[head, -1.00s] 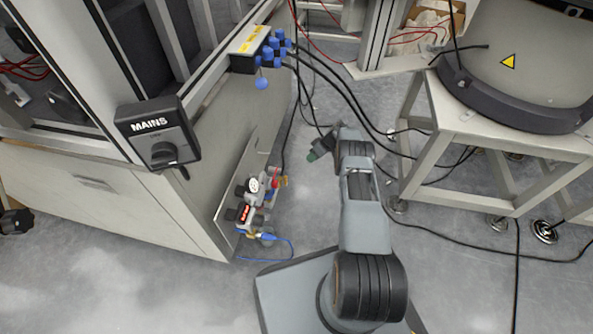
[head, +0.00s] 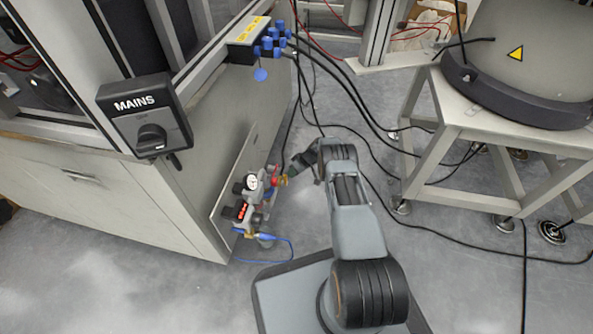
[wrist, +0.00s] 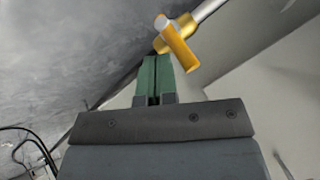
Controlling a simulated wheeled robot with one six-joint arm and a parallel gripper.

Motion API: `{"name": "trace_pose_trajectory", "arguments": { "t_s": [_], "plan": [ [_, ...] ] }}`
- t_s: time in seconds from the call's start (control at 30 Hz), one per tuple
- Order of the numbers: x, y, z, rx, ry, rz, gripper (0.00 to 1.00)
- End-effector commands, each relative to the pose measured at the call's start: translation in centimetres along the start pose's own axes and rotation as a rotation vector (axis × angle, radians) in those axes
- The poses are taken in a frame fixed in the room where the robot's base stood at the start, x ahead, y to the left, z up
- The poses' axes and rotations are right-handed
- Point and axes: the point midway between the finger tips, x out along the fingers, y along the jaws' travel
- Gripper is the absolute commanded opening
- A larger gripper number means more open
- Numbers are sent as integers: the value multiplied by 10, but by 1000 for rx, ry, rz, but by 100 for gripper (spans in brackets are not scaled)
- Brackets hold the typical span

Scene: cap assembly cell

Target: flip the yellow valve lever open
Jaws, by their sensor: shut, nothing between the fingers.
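The yellow valve lever (wrist: 178,46) shows in the wrist view as a short yellow bar on a brass-coloured fitting at the end of a pale metal pipe. In the head view, a small yellow part (head: 283,181) shows at the right side of the valve and gauge assembly (head: 252,196). My gripper (wrist: 155,61) has green fingers, shut together with nothing between them. In the wrist view its tips lie just left of the lever and close to it. I cannot tell whether they touch it. In the head view my gripper (head: 290,172) is small and beside the assembly's right side.
The assembly sits low on the grey cabinet's (head: 205,165) side panel, with a blue hose (head: 285,246) below. A MAINS switch box (head: 146,116) is above left. A metal stand (head: 470,150) and black cables are at right.

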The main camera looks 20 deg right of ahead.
Motion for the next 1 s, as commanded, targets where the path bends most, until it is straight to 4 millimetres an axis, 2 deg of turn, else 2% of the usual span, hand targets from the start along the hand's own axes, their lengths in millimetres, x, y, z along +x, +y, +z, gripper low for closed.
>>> {"name": "trace_pose_trajectory", "arguments": {
  "t_s": [0.63, 1.0],
  "plan": [
    [3, -7, 0, -4, 1, 3, 0],
    [8, -18, -5, -80, 30, 77, 0]
  ]
}}
